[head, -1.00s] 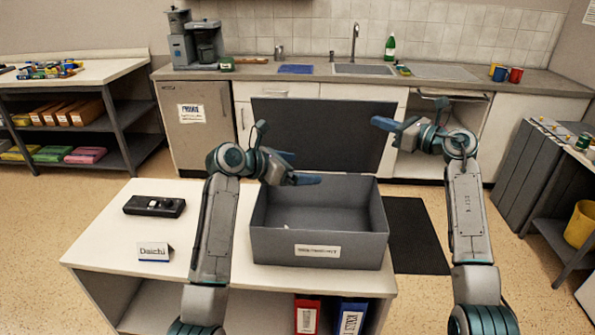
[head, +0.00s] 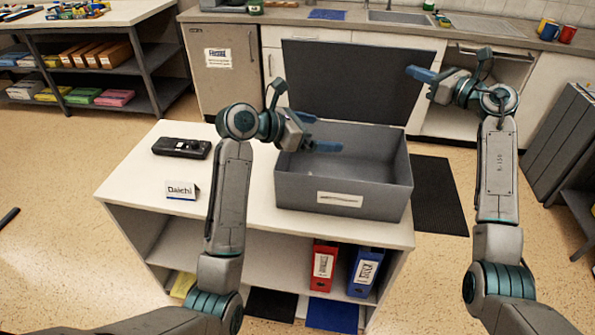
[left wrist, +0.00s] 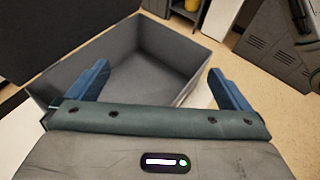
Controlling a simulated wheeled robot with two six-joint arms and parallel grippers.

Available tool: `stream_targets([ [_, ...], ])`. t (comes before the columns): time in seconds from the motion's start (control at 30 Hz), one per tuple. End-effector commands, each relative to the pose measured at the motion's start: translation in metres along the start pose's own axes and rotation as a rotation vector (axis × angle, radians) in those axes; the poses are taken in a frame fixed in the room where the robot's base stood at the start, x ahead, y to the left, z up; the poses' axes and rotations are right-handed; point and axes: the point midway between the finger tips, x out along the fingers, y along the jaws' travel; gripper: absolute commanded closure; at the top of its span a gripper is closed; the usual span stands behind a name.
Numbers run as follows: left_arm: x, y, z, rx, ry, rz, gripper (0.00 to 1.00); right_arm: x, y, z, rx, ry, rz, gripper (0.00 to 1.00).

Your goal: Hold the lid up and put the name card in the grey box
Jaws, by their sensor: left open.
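The name card (head: 182,190), a small white tent card reading "Daichi", stands at the left front of the white tabletop. The grey box (head: 340,199) stands open at the right of the table, and its wall also shows in the left wrist view (left wrist: 185,45). Its dark lid (head: 350,80) is up behind it. My left gripper (head: 318,132) is open and empty over the left back part of the box; its spread blue fingers show in the left wrist view (left wrist: 160,85).
A black device (head: 181,148) lies on the table (head: 245,190) behind the name card. A red binder (head: 323,264) and a blue binder (head: 365,272) stand on the shelf below. A counter with a sink runs along the back. The tabletop around the card is clear.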

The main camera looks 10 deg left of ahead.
Motion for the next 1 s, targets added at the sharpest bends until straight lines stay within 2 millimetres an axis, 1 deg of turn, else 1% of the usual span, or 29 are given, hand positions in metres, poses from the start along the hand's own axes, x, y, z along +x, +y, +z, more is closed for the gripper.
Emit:
stream_targets([
  [1.0,-0.065,-0.074,-0.027,0.001,-0.001,0.001,0.0,0.0,0.0,0.0,0.0,0.0,0.0,1.0],
])
